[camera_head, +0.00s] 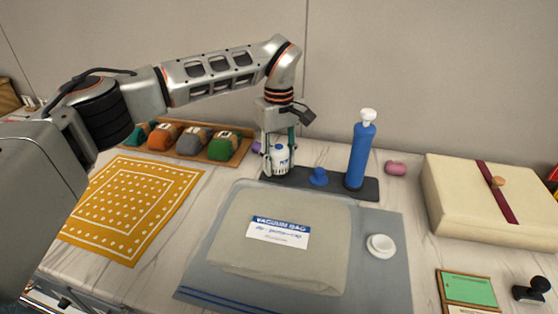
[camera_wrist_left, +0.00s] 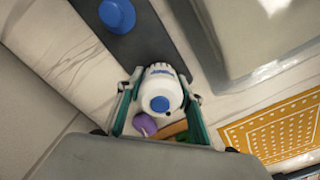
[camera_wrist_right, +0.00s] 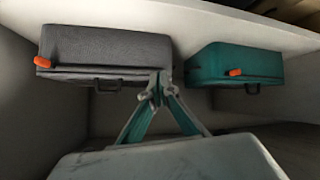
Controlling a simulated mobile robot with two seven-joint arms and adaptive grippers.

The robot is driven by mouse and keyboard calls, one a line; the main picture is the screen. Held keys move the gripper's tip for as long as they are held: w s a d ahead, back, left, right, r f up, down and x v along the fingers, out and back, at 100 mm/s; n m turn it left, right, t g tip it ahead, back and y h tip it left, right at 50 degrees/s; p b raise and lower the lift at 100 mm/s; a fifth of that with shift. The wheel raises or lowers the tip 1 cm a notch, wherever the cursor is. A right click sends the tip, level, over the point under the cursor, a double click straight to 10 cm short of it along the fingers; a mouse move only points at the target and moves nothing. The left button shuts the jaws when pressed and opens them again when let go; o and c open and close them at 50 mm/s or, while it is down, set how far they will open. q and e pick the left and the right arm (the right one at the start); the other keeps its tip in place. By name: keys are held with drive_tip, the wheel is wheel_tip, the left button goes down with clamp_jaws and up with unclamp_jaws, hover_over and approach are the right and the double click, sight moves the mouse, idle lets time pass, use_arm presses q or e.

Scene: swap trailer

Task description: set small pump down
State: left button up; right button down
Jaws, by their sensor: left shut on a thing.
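The small pump (camera_head: 281,158) is a white, rounded body with a blue button on top; it also shows in the left wrist view (camera_wrist_left: 160,93). My left gripper (camera_head: 279,150) is shut on it, one teal finger on each side. The pump is upright at the left end of a dark grey tray (camera_head: 336,189). In the left wrist view it overlaps the tray's end; I cannot tell whether its base touches. My right gripper (camera_wrist_right: 158,85) shows only in the right wrist view, fingertips together, with nothing visible between them.
A blue knob (camera_head: 318,177) and a tall blue pump (camera_head: 361,150) stand on the tray. A vacuum bag (camera_head: 240,255) lies in front, with a white cap (camera_head: 380,246). A wooden tray (camera_head: 236,157) of colored bundles is left. Two cases (camera_wrist_right: 105,55) (camera_wrist_right: 235,65) face my right gripper.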

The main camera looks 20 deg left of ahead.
use_arm(q)
drive_tip(key=o, duration=1.3)
drive_tip(key=shift+f, duration=0.1)
wheel_tip(320, 180, up, 12)
drive_tip(key=shift+r+p, duration=0.15)
drive_tip(key=shift+p, duration=0.65)
